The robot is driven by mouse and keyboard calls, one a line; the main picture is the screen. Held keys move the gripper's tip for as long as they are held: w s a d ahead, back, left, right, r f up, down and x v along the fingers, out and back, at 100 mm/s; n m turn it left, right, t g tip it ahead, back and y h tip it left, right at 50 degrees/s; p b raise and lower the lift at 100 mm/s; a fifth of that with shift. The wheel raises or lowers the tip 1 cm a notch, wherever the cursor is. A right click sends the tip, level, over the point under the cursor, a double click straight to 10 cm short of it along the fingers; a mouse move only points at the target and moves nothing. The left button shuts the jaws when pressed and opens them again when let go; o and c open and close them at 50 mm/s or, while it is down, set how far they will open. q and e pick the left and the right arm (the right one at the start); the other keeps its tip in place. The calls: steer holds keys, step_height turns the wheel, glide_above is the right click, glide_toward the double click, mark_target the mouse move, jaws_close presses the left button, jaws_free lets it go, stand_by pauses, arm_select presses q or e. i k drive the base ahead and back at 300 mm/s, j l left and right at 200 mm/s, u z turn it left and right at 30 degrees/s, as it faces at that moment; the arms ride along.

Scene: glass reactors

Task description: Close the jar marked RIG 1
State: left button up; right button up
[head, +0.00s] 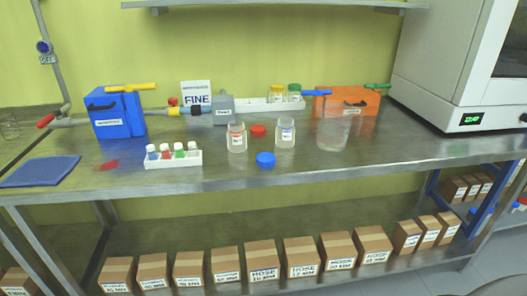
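Two clear open jars stand upright on the steel bench in the head view. The jar with a red-marked label (237,145) is on the left, and the jar with a blue-marked label (286,140) is on the right. The label text is too small to read, so I cannot tell which is RIG 1. A red lid (258,130) lies on the bench between the jars, slightly behind. A blue lid (265,160) lies in front of them. Neither lid is on a jar. Neither of my grippers is in view.
A white rack (175,163) of small capped bottles stands left of the jars, and a clear beaker (332,135) right. Behind are a blue box (117,115), an orange box (348,104) and a white bottle tray (258,106). The front right bench (400,150) is clear.

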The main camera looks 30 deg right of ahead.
mark_target(285, 130)
steer(key=i+l+u, duration=0.1)
steer(key=l, duration=0.2)
steer(key=i+l+u, duration=0.1)
steer(key=l, duration=0.25)
steer(key=i+l+u, duration=0.1)
steer(key=l, duration=0.25)
steer(key=i+l+u, duration=0.1)
steer(key=l, duration=0.2)
steer(key=i, duration=0.05)
